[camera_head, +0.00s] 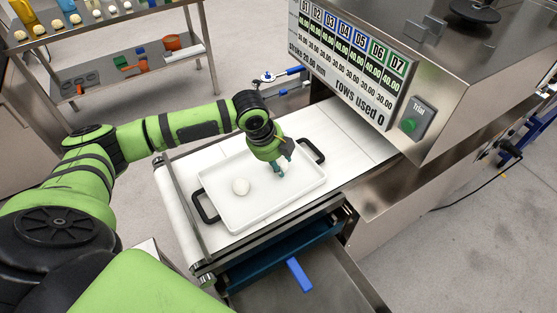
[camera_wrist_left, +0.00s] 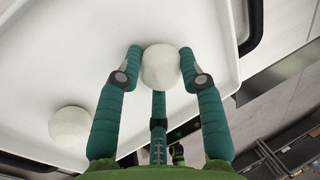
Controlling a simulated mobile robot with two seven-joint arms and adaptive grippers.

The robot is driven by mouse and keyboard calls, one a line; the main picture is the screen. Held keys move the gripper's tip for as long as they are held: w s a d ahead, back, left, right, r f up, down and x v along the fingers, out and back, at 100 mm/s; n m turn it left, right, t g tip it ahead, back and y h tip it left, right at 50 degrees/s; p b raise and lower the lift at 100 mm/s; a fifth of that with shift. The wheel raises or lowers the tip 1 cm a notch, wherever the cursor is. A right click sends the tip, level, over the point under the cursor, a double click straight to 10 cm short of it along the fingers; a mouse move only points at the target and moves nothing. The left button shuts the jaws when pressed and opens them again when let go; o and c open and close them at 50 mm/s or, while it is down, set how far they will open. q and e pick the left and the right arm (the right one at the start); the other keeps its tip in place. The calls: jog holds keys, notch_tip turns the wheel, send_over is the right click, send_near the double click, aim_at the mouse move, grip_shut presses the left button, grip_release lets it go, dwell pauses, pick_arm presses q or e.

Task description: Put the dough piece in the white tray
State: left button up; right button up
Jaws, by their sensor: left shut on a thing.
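The white tray (camera_head: 262,207) has black handles and lies on the white belt in front of the machine. One round pale dough piece (camera_head: 240,186) rests in its left part; it also shows at lower left in the left wrist view (camera_wrist_left: 70,125). My left gripper (camera_head: 279,168) is over the right part of the tray, with its fingers pointing down. In the left wrist view its green fingers (camera_wrist_left: 160,72) are shut on a second round dough piece (camera_wrist_left: 159,66). The head view hides that piece, and I cannot tell whether it touches the tray floor. My right gripper is not in view.
The machine with its display panel (camera_head: 350,60) and green Trial button (camera_head: 409,125) stands at the right, close to the tray. A metal rack (camera_head: 130,65) with small items is at the back left. A blue handle (camera_head: 299,274) sticks out below the belt.

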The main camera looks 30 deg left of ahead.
pick_arm(q)
jog(key=shift+f, duration=0.15)
jog(key=o, duration=1.1)
jog(key=v, duration=1.2)
jog(key=shift+r, duration=0.25)
